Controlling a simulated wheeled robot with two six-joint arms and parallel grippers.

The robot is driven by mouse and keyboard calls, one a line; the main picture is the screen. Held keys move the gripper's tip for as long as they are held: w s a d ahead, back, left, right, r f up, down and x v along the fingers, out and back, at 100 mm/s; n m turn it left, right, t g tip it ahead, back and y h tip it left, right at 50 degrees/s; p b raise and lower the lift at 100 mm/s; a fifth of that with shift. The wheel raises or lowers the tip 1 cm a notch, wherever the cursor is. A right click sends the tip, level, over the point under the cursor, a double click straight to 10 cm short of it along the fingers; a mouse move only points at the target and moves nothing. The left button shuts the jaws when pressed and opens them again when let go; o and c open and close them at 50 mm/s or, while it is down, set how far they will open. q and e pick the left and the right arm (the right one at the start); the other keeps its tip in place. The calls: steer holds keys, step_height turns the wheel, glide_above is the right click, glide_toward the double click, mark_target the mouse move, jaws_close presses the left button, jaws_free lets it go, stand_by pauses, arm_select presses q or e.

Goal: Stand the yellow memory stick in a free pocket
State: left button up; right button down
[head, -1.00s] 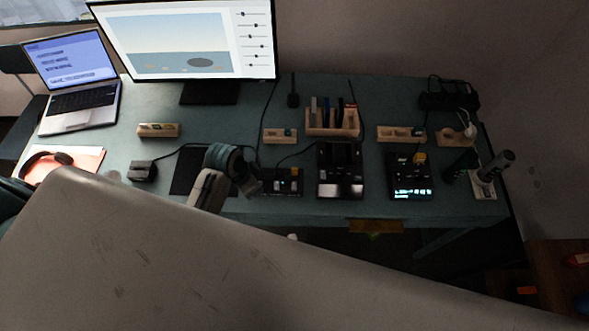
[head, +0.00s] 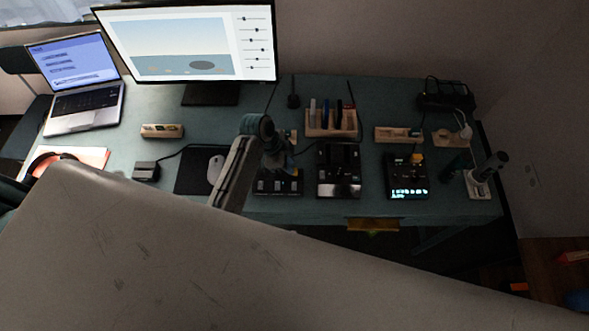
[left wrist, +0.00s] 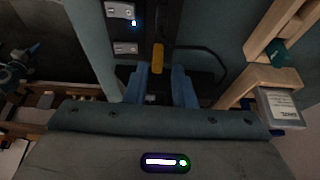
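A yellow stick (left wrist: 157,57) shows in the left wrist view just ahead of my left gripper (left wrist: 163,72). The gripper's two blue fingers stand apart, with a gap beside the stick, so I see no grip on it. In the head view my left gripper (head: 284,150) hangs over the desk near the left black device (head: 278,187). My right gripper is out of view.
Low wooden holders (head: 162,131) and (head: 398,134) stand on the teal desk. A middle black device (head: 338,172), a white mouse (head: 215,168), a monitor (head: 190,45) and a laptop (head: 78,85) surround the area. Cables run between the devices.

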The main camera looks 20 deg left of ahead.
mark_target(295, 169)
arm_select(q)
steer(key=x, duration=0.1)
steer(key=p+x, duration=0.1)
steer(key=x, duration=0.1)
steer(key=shift+s+d, duration=0.1)
steer(key=shift+d, duration=0.2)
steer(key=shift+d+f, duration=0.1)
steer(key=shift+f, duration=0.25)
jaws_close()
steer(key=shift+r, duration=0.15)
